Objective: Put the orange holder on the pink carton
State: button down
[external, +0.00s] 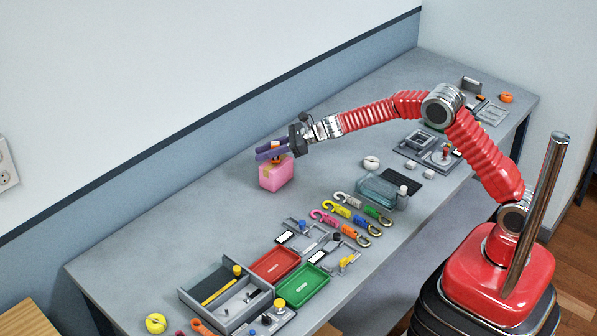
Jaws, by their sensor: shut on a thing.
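The pink carton (277,176) stands on the grey bench near the wall, left of the picture's middle. My gripper (270,153) is directly above the carton, its purple fingers pointing left. It is shut on a small orange thing, the orange holder (277,159), which shows only in part between and below the fingers. The holder is at the carton's top; I cannot tell whether it touches it. The fingers hide much of the holder.
Several coloured straps (350,213) lie right of the carton, near a clear blue-grey container (380,192). A red tray (275,265), a green tray (302,285) and a grey organiser (225,297) are at the front. The bench left of the carton is clear.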

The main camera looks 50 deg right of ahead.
jog(key=shift+f, duration=0.2)
jog(key=shift+f, duration=0.15)
jog(key=c, duration=1.5)
grip_release()
jog(key=shift+s+d+r, duration=0.15)
jog(key=shift+r, duration=0.1)
jog(key=v, duration=1.1)
jog(key=shift+s+d, duration=0.25)
